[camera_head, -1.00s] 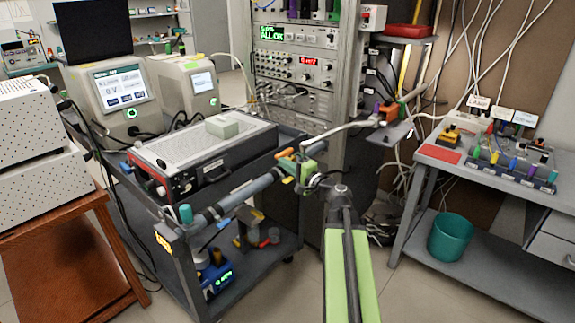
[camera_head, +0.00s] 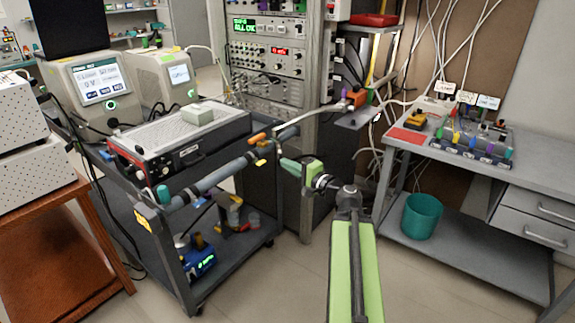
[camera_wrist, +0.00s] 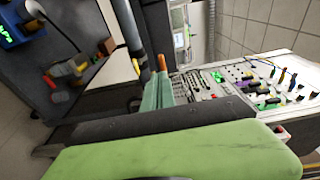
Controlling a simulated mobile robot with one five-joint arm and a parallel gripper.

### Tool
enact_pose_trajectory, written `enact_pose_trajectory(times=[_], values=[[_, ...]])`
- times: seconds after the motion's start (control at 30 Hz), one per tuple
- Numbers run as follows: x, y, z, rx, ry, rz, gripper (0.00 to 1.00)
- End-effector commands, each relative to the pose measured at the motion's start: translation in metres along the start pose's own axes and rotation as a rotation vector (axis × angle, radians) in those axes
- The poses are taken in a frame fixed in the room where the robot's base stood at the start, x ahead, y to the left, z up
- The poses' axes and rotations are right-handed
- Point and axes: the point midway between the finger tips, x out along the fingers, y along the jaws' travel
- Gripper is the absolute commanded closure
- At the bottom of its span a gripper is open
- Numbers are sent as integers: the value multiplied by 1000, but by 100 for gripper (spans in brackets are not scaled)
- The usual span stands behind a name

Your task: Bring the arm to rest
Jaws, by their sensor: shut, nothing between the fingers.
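My arm reaches up from the bottom of the head view, with a green link leading to a dark wrist joint. My gripper (camera_head: 284,163) is a green body with slim fingers pointing left. The fingers are shut and hold nothing. They are in open air, just right of and below the cart's grey push bar as seen in the picture. In the wrist view, the shut teal-green fingers (camera_wrist: 160,92) show above the large green gripper housing, with an orange tip seen behind them.
A dark cart (camera_head: 190,270) with a silver instrument (camera_head: 178,140) stands at left. An instrument rack (camera_head: 268,75) stands behind. A grey workbench (camera_head: 480,180) with a teal bin (camera_head: 422,216) under it is at right. The floor between cart and bench looks clear.

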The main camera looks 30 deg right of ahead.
Motion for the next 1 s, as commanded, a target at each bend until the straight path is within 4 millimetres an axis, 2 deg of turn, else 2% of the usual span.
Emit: enact_pose_trajectory(times=[0.3, 0.37, 0.47, 0.57, 0.6, 0.67, 0.7, 0.8, 0.9, 1.0], values=[[0, 0, 0, -1, 0, 1, 100], [4, 4, 7, -11, -18, 15, 100], [22, 23, 44, -72, -108, 93, 100], [43, 62, 111, -189, -277, 243, 100], [48, 81, 142, -248, -359, 316, 100], [50, 111, 184, -340, -479, 431, 100], [47, 131, 210, -403, -558, 509, 100], [31, 175, 262, -565, -737, 706, 100], [9, 206, 292, -716, -875, 888, 100], [-13, 225, 308, -852, -974, 1050, 100]])
